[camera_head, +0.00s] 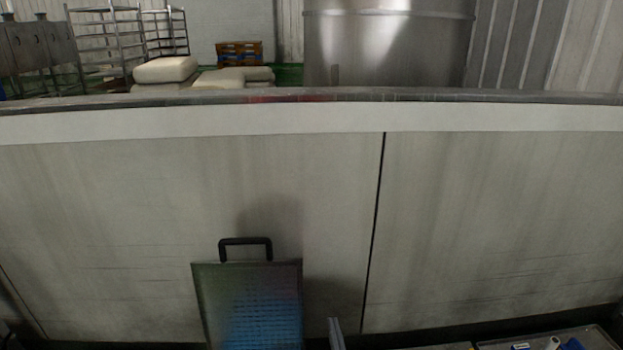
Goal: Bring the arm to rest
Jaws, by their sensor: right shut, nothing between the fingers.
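Only a slim grey upright tip, which I take for my right gripper (337,334), shows at the bottom edge, right of the middle. Its two sides lie close together, with nothing seen between them. The rest of the right arm is below the frame. My left gripper is not in view.
A flat panel (250,306) with a black handle (245,241) stands just left of the tip, before a long pale wall (150,200). A tray (600,336) with small blue and white items is at bottom right. Behind the wall are a steel drum (390,50), racks and pale sacks (165,70).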

